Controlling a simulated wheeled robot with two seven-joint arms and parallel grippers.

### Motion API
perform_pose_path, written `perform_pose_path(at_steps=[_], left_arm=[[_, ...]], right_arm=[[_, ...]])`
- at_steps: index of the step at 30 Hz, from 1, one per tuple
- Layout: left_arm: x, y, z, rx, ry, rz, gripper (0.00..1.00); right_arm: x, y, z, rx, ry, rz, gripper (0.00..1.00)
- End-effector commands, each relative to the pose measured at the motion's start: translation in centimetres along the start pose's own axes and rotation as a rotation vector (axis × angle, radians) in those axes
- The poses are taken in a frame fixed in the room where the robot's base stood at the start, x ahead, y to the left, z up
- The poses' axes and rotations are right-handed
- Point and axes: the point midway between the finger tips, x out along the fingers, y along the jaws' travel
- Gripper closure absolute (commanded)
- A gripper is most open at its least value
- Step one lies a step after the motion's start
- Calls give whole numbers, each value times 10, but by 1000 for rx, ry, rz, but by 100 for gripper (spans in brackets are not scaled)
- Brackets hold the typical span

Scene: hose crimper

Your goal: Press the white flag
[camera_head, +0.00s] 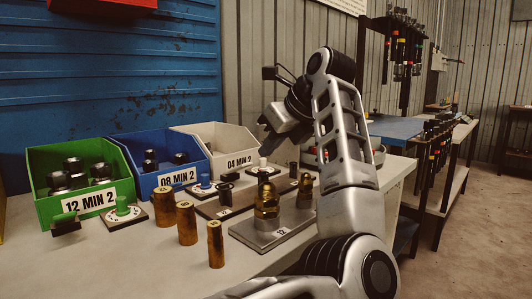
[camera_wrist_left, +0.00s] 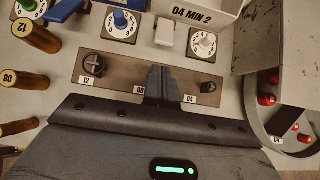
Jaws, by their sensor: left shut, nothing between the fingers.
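The white flag (camera_wrist_left: 165,32) shows in the left wrist view as a small pale tab, between the blue dial (camera_wrist_left: 120,24) and the white dial (camera_wrist_left: 202,43), in front of the white bin. I cannot make it out clearly in the head view. My left gripper (camera_head: 266,145) is shut and empty in front of the white bin (camera_head: 237,142). In the left wrist view its closed fingertips (camera_wrist_left: 158,72) lie over the labelled plate, below the flag in the picture and apart from it in the image. The height gap cannot be told. My right gripper is not in view.
Green bin (camera_head: 50,185) and blue bin (camera_head: 140,150) stand left of the white one, with a green dial (camera_head: 122,211) in front. Brass cylinders (camera_head: 187,222) stand on the table. Brass fittings (camera_head: 267,205) stand on a plate near my arm. A round tray (camera_wrist_left: 262,125) lies at right.

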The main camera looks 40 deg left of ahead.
Motion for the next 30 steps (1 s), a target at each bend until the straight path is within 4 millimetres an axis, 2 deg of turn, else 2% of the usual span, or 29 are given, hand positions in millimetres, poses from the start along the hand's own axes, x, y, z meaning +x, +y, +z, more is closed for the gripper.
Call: perform_pose_path(at_steps=[1, 6, 12, 18, 30], left_arm=[[12, 1, -2, -2, 1, 5, 100], [45, 1, -1, -1, 0, 5, 100], [72, 1, -1, 0, 0, 3, 100], [81, 1, 0, -1, 1, 1, 100], [80, 0, 2, -2, 7, 3, 100]], right_arm=[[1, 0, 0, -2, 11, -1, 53], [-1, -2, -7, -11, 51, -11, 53], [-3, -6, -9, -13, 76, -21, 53], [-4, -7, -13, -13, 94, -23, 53], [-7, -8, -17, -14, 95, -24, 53]])
